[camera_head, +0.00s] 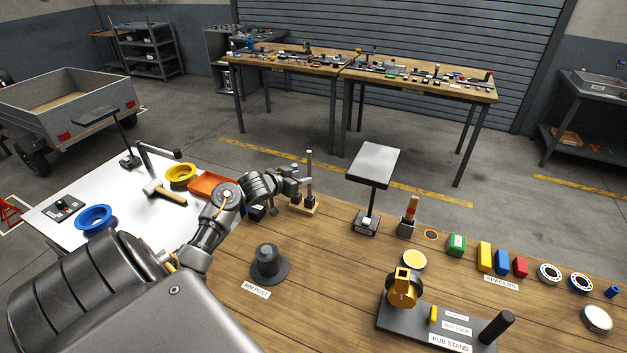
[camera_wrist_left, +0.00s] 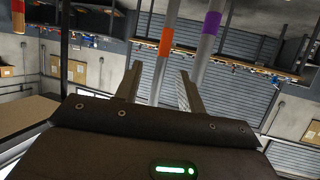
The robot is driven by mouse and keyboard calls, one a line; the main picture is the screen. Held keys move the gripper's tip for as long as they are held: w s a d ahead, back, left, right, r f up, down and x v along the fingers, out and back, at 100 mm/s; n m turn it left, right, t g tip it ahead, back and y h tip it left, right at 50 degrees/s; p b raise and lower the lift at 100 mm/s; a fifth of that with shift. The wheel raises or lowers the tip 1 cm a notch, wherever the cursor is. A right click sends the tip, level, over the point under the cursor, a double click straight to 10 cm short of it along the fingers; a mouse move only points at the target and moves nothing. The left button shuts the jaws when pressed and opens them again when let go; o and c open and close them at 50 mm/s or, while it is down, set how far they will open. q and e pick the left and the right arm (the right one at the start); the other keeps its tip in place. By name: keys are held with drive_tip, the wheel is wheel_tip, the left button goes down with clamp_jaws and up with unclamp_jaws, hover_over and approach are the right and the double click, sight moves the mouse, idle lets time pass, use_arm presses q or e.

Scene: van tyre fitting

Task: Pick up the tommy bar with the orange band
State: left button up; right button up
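The tommy bar with the orange band (camera_wrist_left: 166,42) stands upright in the left wrist view, seen between the two fingers of my left gripper (camera_wrist_left: 158,88). The fingers are apart, with gaps on both sides of the bar. A second bar with a purple band (camera_wrist_left: 212,22) stands to its right, outside the fingers. In the head view my left gripper (camera_head: 298,181) is at the small wooden bar stand (camera_head: 303,207), where an upright grey bar (camera_head: 310,163) shows. Band colours cannot be told there, and the gripper partly hides the stand. My right gripper is not in view.
A flat-topped post stand (camera_head: 373,165) and a red-banded wooden handle in a block (camera_head: 409,212) stand right of the bar stand. A dark hat-shaped post (camera_head: 268,264) is nearer. An orange tray (camera_head: 213,186) and a mallet (camera_head: 165,192) lie left.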

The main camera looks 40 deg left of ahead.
use_arm(q)
drive_tip(key=p+x, duration=0.2)
drive_tip(key=x, duration=0.6)
drive_tip(key=shift+a, duration=0.15)
drive_tip(key=shift+c, duration=0.2)
clamp_jaws()
